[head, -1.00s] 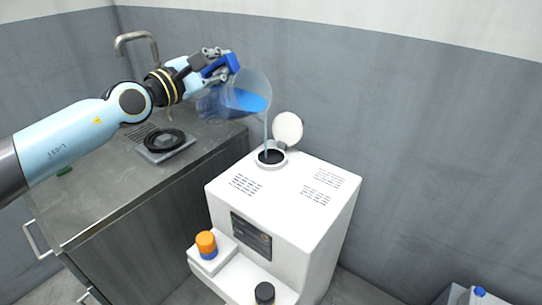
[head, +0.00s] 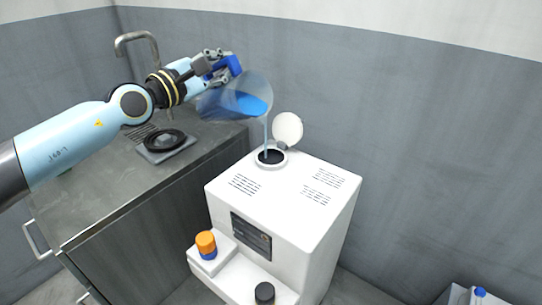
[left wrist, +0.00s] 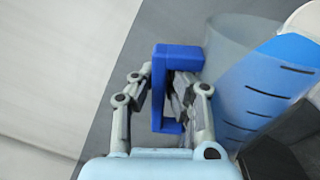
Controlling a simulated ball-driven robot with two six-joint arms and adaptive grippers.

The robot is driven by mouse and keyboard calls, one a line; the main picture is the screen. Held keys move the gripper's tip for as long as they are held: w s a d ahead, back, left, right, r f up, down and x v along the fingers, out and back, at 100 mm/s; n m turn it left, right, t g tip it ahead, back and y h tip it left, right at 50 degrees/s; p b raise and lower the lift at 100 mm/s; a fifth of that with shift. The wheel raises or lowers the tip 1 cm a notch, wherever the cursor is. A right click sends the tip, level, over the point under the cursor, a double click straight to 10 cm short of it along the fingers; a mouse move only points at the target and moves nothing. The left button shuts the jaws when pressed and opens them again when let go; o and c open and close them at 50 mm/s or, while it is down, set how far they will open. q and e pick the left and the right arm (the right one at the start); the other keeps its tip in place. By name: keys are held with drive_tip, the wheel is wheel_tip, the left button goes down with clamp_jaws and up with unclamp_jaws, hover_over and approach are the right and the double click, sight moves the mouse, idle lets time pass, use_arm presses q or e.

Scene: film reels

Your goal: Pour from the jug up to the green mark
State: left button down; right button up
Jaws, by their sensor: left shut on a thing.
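A clear jug (head: 255,86) with blue liquid (head: 250,104) is tipped to the right above the white machine (head: 285,205). A thin blue stream (head: 266,135) falls from its lip into the round opening (head: 271,157) on the machine's top. My left gripper (head: 226,68) is shut on the jug's blue handle; the left wrist view shows the fingers around the blue handle (left wrist: 160,90) and dark marks on the jug's wall (left wrist: 262,92). I cannot make out a green mark. The liquid level inside the machine is hidden. My right gripper is not in view.
The opening's round white lid (head: 288,128) stands open behind it. A grey counter (head: 95,205) with a tap (head: 137,42) and a black ring on a plate (head: 166,143) is at the left. An orange-capped bottle (head: 206,243) and a black cap (head: 264,292) are at the machine's front.

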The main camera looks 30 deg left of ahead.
use_arm(q)
drive_tip(key=shift+d+f+m, duration=0.1)
drive_tip(key=shift+d+m, duration=0.3)
idle(4.0)
drive_tip(key=shift+s+d+f+m+b, duration=0.2)
drive_tip(key=shift+d+m+b, duration=0.1)
drive_tip(key=shift+d+m, duration=0.15)
drive_tip(key=shift+a, duration=0.1)
idle(3.0)
